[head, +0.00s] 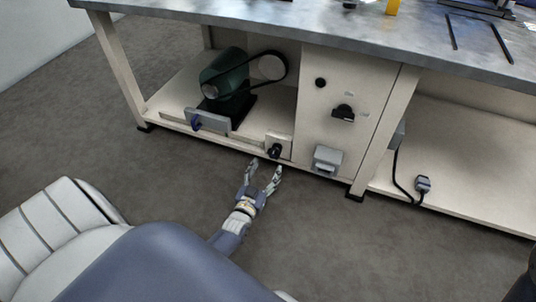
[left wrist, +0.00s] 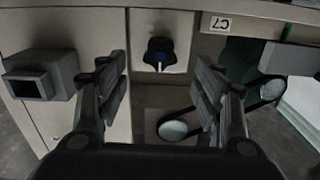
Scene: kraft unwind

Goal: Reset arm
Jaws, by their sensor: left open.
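My left gripper (head: 265,172) is open and empty, low in front of the bench's lower shelf. Its fingers point at a dark knob or short lever (head: 275,151) on a small pale plate at the shelf's front. In the left wrist view the same knob (left wrist: 160,56) shows between and beyond the two open fingers (left wrist: 162,85), with a gap around it. I cannot tell which part is called the reset arm. My right gripper is not in view.
A green motor (head: 225,75) with a black belt and round pulley (head: 271,67) sits on the shelf. A grey box (head: 327,158) sticks out from the cream panel (head: 347,75), right of the knob. A bench leg (head: 382,130) stands farther right. The floor (head: 100,150) is clear.

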